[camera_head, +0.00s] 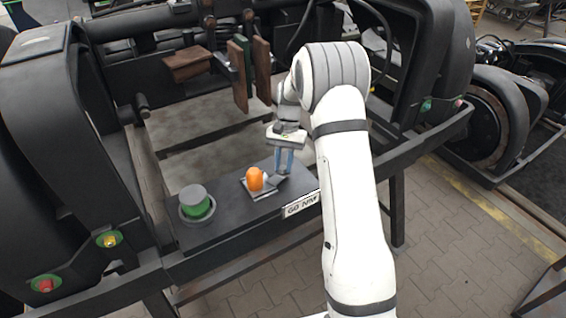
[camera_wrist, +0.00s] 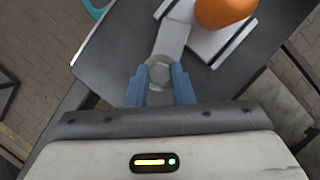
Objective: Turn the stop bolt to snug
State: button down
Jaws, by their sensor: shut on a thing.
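The stop bolt (camera_wrist: 158,72) shows in the wrist view as a grey head on a flat metal piece, between the blue fingertips of my gripper (camera_wrist: 159,82). The fingers are shut on the bolt head from both sides. In the head view my gripper (camera_head: 284,170) points down at the right part of the dark shelf, and the bolt itself is hidden there by the fingers. How tight the bolt sits cannot be told.
An orange rounded part (camera_head: 255,179) stands on a metal plate just left of my gripper, close by in the wrist view too. A green and grey cylinder (camera_head: 196,203) sits farther left on the dark shelf (camera_head: 236,212). A "60 N·M" label (camera_head: 301,204) is on its front edge.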

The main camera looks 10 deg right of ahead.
jog(key=shift+m, duration=0.3)
jog(key=c, duration=1.3)
grip_release()
jog(key=shift+o, duration=0.2)
jog(key=v, duration=0.7)
jog(key=shift+d+r+b, duration=0.2)
jog(key=shift+r+b, duration=0.15)
jog(key=shift+w, duration=0.1)
